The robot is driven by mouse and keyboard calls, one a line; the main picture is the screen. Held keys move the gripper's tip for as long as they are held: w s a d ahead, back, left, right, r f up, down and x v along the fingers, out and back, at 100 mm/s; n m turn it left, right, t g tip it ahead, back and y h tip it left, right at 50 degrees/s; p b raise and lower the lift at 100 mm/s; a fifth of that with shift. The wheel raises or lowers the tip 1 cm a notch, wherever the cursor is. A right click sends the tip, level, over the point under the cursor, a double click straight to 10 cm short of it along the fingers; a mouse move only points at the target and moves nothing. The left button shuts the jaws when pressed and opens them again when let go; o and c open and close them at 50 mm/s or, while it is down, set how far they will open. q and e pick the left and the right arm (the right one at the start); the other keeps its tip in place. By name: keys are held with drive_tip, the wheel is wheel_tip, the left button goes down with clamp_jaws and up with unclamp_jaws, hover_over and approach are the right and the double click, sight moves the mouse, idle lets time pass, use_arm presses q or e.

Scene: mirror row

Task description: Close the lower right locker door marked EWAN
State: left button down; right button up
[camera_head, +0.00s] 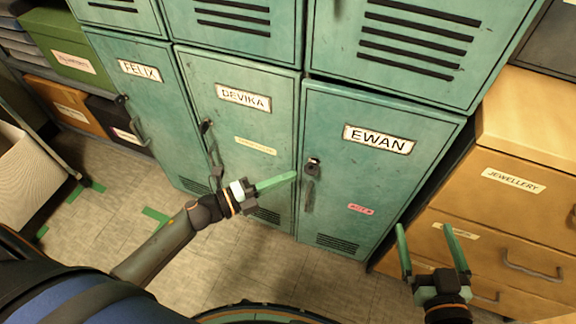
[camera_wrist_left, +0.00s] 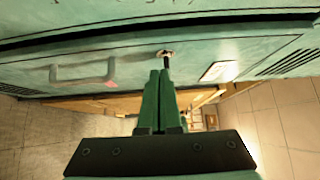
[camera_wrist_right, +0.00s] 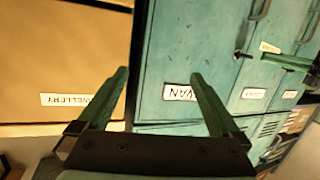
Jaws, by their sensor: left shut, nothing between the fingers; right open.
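My right gripper (camera_head: 424,228) is open and empty, before the drawers, right of the door.
A yellow drawer cabinet (camera_head: 505,160) marked JEWELLERY stands to the right of the lockers. The FELIX door (camera_head: 137,100) is at the left. Shelves with a green box (camera_head: 70,50) stand further left. Floor is clear in front, with green tape marks (camera_head: 155,214).

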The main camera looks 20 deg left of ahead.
use_arm(q)
drive_tip(key=w, duration=0.3)
drive_tip(key=shift+w+a, duration=0.2)
drive_tip(key=shift+w, duration=0.1)
use_arm(e)
drive_tip(key=r, duration=0.1)
drive_tip(key=r+t, duration=0.1)
drive_tip(key=r, duration=0.1)
drive_tip(key=r+t, duration=0.1)
drive_tip(key=shift+w+r+n+y, duration=0.2)
drive_tip(key=shift+w+n+y, duration=0.1)
drive_tip(key=shift+w, duration=0.1)
use_arm(q)
drive_tip(key=shift+b, duration=0.3)
